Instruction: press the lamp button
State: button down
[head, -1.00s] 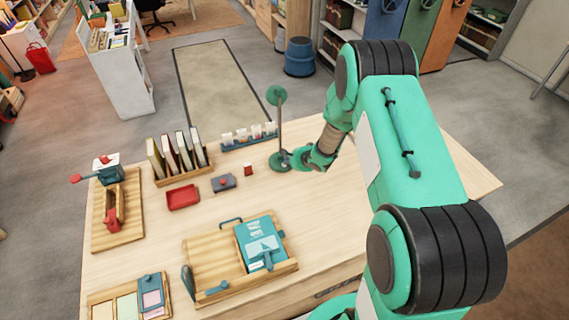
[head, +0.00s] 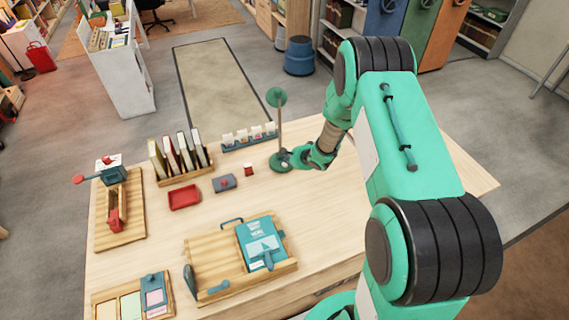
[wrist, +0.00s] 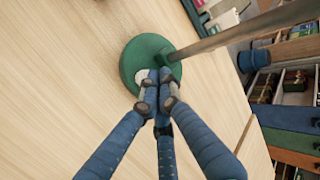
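The lamp (head: 281,130) stands upright at the far edge of the table, with a round green head, a thin pole and a round green base. In the wrist view, the lamp's green base (wrist: 133,58) fills the upper middle. A pale round button (wrist: 141,75) shows on the base, partly hidden by my fingertips. My gripper (head: 292,160) is low beside the base in the head view. In the wrist view, my gripper (wrist: 157,78) has its fingers together with nothing seen between them. The tips overlap the base next to the button; I cannot tell whether they touch it.
A small white-and-red item (head: 248,170), a grey box with a red knob (head: 224,183) and a red tray (head: 184,197) lie left of the lamp. A card rack (head: 249,138) and a book rack (head: 184,178) stand behind. The tabletop right of the lamp is clear.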

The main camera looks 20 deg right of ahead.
notch_tip(320, 180, up, 6)
jog(key=p, duration=0.7)
dwell(0.3)
dwell(0.5)
notch_tip(320, 180, up, 17)
jog(key=n+h+b, duration=0.3)
jog(key=n, duration=0.1)
send_over(287, 166)
jog(key=d, duration=0.2)
jog(key=s+a+r+n+g+h+b, duration=0.1)
jog(key=s+a+r+n+b, duration=0.1)
jog(key=s+r, duration=0.85)
jog(key=s+a+r+n+b, duration=0.1)
jog(key=s+a+r, duration=0.15)
jog(key=s, duration=0.25)
jog(key=s+a+r+n+g+b, duration=0.1)
jog(key=s+r+n, duration=0.1)
jog(key=s+r, duration=0.25)
jog(key=s+a+r+n+b, duration=0.1)
jog(key=s+a+r, duration=0.1)
jog(key=s, duration=0.3)
jog(key=s+a+n+g+y+b, duration=0.1)
jog(key=s+a+n, duration=0.4)
jog(key=s, duration=1.4)
jog(key=shift+a+r+y+b, duration=0.25)
jog(key=shift+a+y+b, duration=0.25)
jog(key=shift+a+b, duration=0.5)
jog(key=shift+a, duration=0.15)
